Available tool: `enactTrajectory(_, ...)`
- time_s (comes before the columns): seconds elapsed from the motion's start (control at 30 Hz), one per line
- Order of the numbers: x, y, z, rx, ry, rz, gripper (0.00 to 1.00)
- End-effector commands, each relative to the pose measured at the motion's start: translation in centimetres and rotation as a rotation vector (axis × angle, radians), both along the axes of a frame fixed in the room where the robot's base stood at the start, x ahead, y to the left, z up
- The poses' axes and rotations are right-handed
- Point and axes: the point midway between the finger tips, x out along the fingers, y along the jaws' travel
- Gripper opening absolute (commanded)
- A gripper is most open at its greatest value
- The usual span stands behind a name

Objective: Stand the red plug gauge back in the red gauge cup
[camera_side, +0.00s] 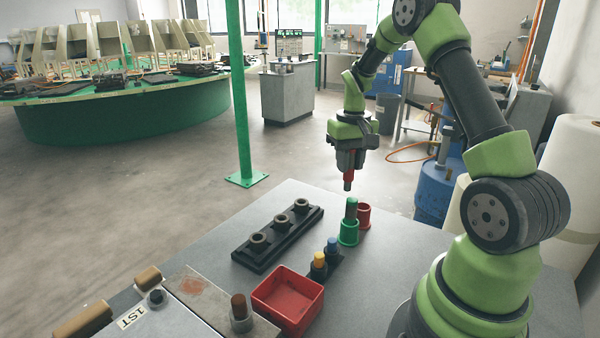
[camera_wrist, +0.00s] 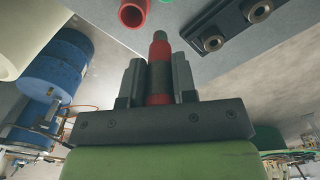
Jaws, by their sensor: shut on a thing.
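My gripper (camera_side: 348,165) is shut on the red plug gauge (camera_side: 348,177) and holds it upright in the air above the table. The gauge has a red band and a grey lower end. In the wrist view the gauge (camera_wrist: 159,50) sits between the two jaws (camera_wrist: 158,80). The red gauge cup (camera_side: 364,216) stands on the table below and a little right of the gauge, and looks empty. It also shows in the wrist view (camera_wrist: 134,14), apart from the gauge's tip.
A green cup (camera_side: 348,238) holding a green gauge (camera_side: 351,208) stands against the red cup's left side in the side view. A black block with several rings (camera_side: 278,240), yellow and blue plugs (camera_side: 319,260) and a red tray (camera_side: 287,318) stand nearby.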

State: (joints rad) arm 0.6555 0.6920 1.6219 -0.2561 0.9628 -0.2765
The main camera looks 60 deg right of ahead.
Motion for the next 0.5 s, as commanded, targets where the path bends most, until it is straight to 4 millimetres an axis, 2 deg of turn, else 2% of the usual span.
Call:
enactTrajectory(0.03, -1.2, -1.0, 0.1, 0.000, 0.000, -0.034, 0.00)
enactTrajectory(0.1, -2.2, -1.9, 0.2, 0.000, 0.000, -0.062, 0.00)
enactTrajectory(0.2, -3.1, -2.6, 0.3, 0.000, 0.000, -0.084, 0.00)
enactTrajectory(0.5, -3.2, -2.7, 0.3, 0.000, 0.000, -0.088, 0.00)
